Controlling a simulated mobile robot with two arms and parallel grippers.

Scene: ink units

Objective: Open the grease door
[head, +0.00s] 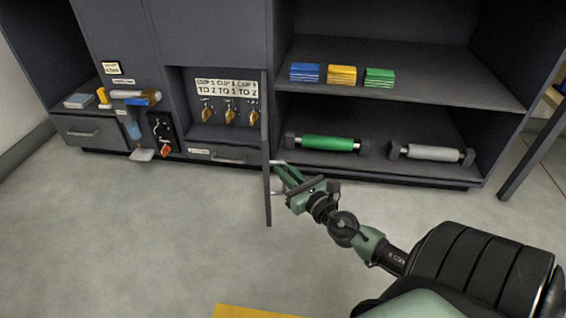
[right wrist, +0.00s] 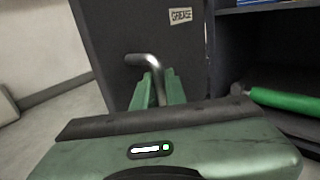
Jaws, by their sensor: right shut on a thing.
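The grease door (head: 267,190) stands swung out from the dark cabinet, seen nearly edge-on in the head view. Its outer face (right wrist: 130,45) fills the middle of the right wrist view and carries a GREASE label (right wrist: 180,15). A bent metal handle (right wrist: 150,62) sticks out from that face. My right gripper (head: 278,176) is shut on the handle, its green fingers (right wrist: 160,92) on either side of it. My left gripper is not in view.
Open shelves right of the door hold blue (head: 305,73), yellow (head: 342,75) and green (head: 379,77) stacks above, and a green roller (head: 328,143) and grey roller (head: 432,153) below. A closed drawer (head: 225,155) sits under the recess. The floor (head: 150,230) in front is clear.

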